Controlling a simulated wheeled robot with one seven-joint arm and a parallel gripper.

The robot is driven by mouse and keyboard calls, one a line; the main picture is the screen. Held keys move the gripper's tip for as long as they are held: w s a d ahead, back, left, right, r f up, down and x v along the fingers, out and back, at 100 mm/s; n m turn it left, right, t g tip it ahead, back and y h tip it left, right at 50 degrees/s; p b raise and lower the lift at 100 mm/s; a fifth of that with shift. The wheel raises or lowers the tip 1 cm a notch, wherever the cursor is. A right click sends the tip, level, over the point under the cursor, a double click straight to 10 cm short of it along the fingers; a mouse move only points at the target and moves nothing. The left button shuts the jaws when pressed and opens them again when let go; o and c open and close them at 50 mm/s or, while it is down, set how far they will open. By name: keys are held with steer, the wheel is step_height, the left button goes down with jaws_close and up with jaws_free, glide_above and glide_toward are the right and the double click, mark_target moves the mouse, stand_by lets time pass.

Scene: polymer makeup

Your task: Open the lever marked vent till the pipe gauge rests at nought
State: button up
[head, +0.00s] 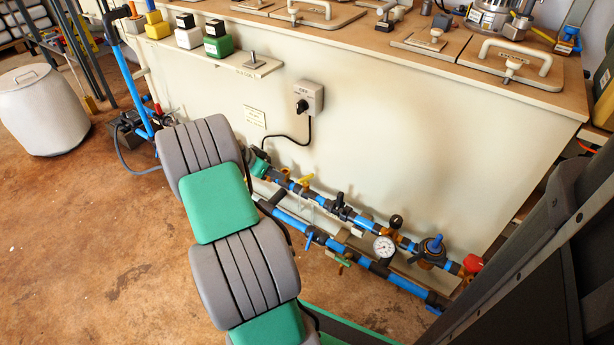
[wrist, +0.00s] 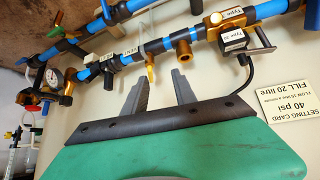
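A yellow lever (wrist: 150,72) hangs from the blue pipe in the wrist view. A small white tag (wrist: 129,51) beside it appears to read VENT. In the head view a yellow handle (head: 305,180) shows on the upper pipe, right of my arm. The round white pipe gauge (wrist: 54,77) is left of the lever; it also shows in the head view (head: 384,246). Its needle is too small to read. My gripper (wrist: 161,82) is open and empty, its fingertips just short of the yellow lever; contact is not clear. My arm hides the gripper in the head view.
A blue valve (head: 432,249) and a red cap (head: 473,264) sit at the pipe's right end. A grey switch box (head: 308,97) is above. The brown floor at left is mostly clear.

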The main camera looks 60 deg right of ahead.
steer(key=m+g, duration=0.1)
steer(key=m, duration=0.1)
glide_toward(306, 177)
step_height(306, 177, down, 2)
steer(key=d, duration=0.1)
steer(key=b+x, duration=0.1)
steer(key=x, duration=0.1)
steer(key=b+x, duration=0.1)
steer(key=x, duration=0.2)
steer(key=b+x, duration=0.1)
steer(key=x, duration=0.1)
steer(key=shift+s+d, duration=0.3)
steer(key=shift+s, duration=0.1)
steer(key=shift+d+f, duration=0.15)
steer(key=shift+d, duration=0.1)
jaws_close()
